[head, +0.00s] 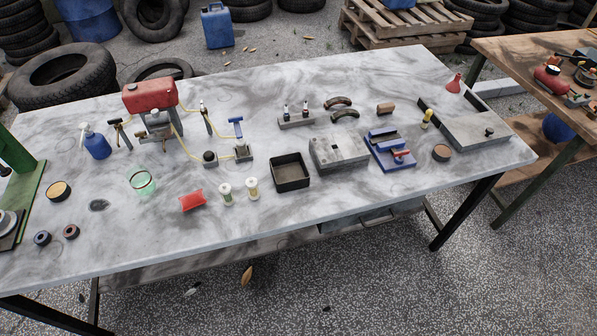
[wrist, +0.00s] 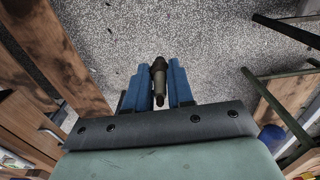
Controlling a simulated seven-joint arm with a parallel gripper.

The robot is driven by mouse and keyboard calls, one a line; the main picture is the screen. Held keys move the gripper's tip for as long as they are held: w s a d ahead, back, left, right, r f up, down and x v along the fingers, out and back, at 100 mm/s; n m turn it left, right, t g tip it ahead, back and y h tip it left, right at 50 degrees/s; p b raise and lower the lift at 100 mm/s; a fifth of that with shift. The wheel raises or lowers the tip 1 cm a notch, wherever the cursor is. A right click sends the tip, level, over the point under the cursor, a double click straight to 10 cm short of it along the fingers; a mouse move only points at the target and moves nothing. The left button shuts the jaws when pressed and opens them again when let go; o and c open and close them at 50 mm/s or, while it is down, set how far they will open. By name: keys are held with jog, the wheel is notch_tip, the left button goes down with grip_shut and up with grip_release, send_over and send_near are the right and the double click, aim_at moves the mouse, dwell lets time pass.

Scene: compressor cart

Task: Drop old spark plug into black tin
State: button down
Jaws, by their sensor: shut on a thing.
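The old spark plug (wrist: 159,82), dark and brownish, is held between the two blue fingers of my gripper (wrist: 159,88) in the wrist view. The gripper is shut on it, and floor shows beyond the fingertips. The black tin (head: 293,185) stands open on the marble-topped table in the head view, left of a grey block, and looks empty. My gripper does not show in the head view, and the tin does not show in the wrist view, so I cannot tell their distance apart.
Two small spool-like items (head: 226,193) and a red packet (head: 192,201) lie left of the tin. A grey block (head: 338,152) and a blue fixture (head: 390,150) stand to its right. A small rack (head: 296,123) holds two upright plugs behind. The table's front strip is clear.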

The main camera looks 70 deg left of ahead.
jog(key=s+a+n, duration=0.2)
jog(key=a, duration=0.9)
jog(key=s+a+n, duration=0.2)
jog(key=a, duration=1)
jog(key=s+a+r+n, duration=0.1)
jog(key=s+a+n, duration=0.1)
jog(key=s+a, duration=0.65)
jog(key=s+a+n, duration=0.3)
jog(key=s+a, duration=0.1)
jog(key=a, duration=0.9)
jog(key=s+a+r+m, duration=0.1)
jog(key=s+a+m, duration=0.2)
jog(key=s+a, duration=0.85)
jog(key=s+a+r+m, duration=0.1)
jog(key=s+a+m, duration=0.2)
jog(key=s+a, duration=0.85)
jog(key=s+a+r+m, duration=0.25)
jog(key=s+a, duration=0.25)
jog(key=s, duration=1.3)
jog(key=shift+m, duration=0.35)
jog(key=shift+w+f, duration=0.2)
jog(key=shift+f, duration=3.15)
